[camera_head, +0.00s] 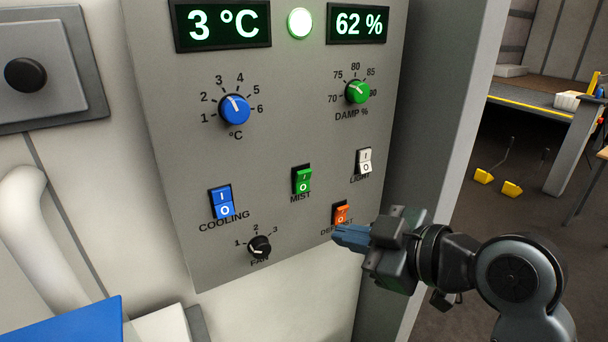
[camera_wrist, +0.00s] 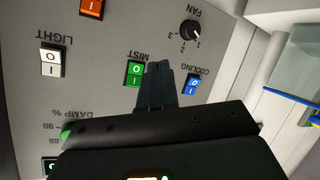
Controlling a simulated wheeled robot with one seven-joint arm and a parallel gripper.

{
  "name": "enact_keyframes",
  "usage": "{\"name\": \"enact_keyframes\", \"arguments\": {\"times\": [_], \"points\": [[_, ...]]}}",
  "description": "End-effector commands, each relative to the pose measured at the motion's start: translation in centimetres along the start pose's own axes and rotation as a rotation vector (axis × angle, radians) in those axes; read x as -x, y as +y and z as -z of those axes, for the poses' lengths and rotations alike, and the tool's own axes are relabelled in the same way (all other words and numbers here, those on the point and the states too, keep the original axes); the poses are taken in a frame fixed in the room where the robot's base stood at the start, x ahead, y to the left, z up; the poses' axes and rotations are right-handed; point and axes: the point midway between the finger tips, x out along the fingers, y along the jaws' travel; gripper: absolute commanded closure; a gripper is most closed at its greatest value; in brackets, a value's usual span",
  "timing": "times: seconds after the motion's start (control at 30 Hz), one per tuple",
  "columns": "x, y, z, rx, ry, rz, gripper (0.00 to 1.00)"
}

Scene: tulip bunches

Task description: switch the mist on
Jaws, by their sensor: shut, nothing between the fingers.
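The green MIST rocker switch (camera_head: 303,181) is on the grey control panel, marked I above and O below; which half is pressed in I cannot tell. In the wrist view, where the panel is upside down, the MIST switch (camera_wrist: 134,73) shows just left of my fingertips. My gripper (camera_head: 338,235) is shut and empty, its blue-grey fingers pointing left. In the head view it is right of and below the MIST switch, partly covering the DEFROST label. The fingers (camera_wrist: 158,68) also show in the wrist view, between the MIST and COOLING switches. No contact with the MIST switch shows.
Close by are the orange DEFROST switch (camera_head: 341,214), white LIGHT switch (camera_head: 365,161), blue COOLING switch (camera_head: 222,202) and black FAN knob (camera_head: 259,247). Blue (camera_head: 235,109) and green (camera_head: 357,91) dials sit above. The displays read 3 °C and 62 %, with a lit round lamp (camera_head: 299,23) between.

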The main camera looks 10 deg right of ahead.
Motion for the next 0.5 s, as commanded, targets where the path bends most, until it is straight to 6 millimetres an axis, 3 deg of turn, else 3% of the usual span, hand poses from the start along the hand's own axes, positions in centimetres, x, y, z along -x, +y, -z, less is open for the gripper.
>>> {"name": "enact_keyframes", "arguments": {"times": [0.27, 0.5], "points": [[-0.6, 0.5, 0.5, -0.001, 0.000, -0.001, 1.00], [-2.6, 2.0, 2.1, 0.001, 0.001, 0.000, 1.00]]}}
